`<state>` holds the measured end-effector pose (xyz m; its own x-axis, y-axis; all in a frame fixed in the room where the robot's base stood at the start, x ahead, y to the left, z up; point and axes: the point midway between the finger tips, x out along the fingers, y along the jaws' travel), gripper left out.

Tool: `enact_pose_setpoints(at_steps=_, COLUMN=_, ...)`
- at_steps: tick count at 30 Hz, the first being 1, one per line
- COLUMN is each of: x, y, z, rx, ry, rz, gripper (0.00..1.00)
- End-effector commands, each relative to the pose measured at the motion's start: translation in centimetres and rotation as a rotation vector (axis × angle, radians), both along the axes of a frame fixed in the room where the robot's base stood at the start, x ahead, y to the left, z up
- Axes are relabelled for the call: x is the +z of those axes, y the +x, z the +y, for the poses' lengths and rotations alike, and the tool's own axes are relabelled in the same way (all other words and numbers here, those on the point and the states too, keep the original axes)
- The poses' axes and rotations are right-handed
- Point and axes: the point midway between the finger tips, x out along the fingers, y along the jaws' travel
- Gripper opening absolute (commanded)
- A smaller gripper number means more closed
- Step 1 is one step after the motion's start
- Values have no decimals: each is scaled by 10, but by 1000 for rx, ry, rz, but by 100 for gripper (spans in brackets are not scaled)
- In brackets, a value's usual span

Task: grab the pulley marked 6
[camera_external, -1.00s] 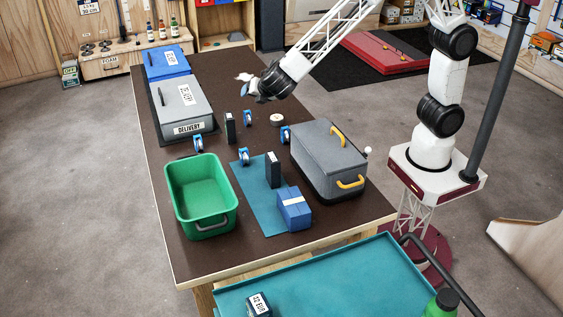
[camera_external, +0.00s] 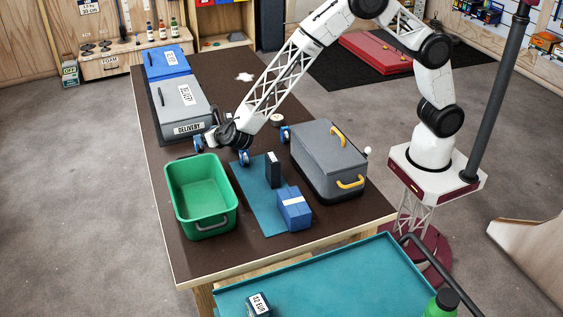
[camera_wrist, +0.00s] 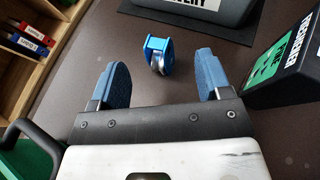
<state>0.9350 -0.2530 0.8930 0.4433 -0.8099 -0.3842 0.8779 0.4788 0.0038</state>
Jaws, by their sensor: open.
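A blue pulley with a silver wheel (camera_wrist: 157,52) stands on the dark table in the wrist view. It lies just beyond my gripper (camera_wrist: 164,76), roughly centred between the two fingertips, and is not held. No number is readable on it. In the external view my gripper (camera_external: 212,138) is low over the table, near the blue pulley (camera_external: 198,144) between the grey case and the green bin. Another blue pulley (camera_external: 244,157) stands by the teal mat, and one (camera_external: 285,133) by the grey toolbox. My gripper is open and empty. A further pulley seen earlier is hidden behind my arm.
The black box with a green label (camera_wrist: 292,62) stands close right of my gripper in the wrist view. The grey delivery case (camera_external: 182,103) is behind, and the green bin (camera_external: 200,228) is in front. The grey toolbox (camera_external: 315,160) stands right.

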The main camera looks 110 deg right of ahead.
Motion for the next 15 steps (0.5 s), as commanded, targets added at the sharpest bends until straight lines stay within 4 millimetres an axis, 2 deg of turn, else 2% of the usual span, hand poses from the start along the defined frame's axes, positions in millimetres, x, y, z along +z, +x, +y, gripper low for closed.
enact_pose_setpoints(at_steps=15, x=-4, y=4, z=-5, rx=4, ry=-4, rz=2, gripper=71)
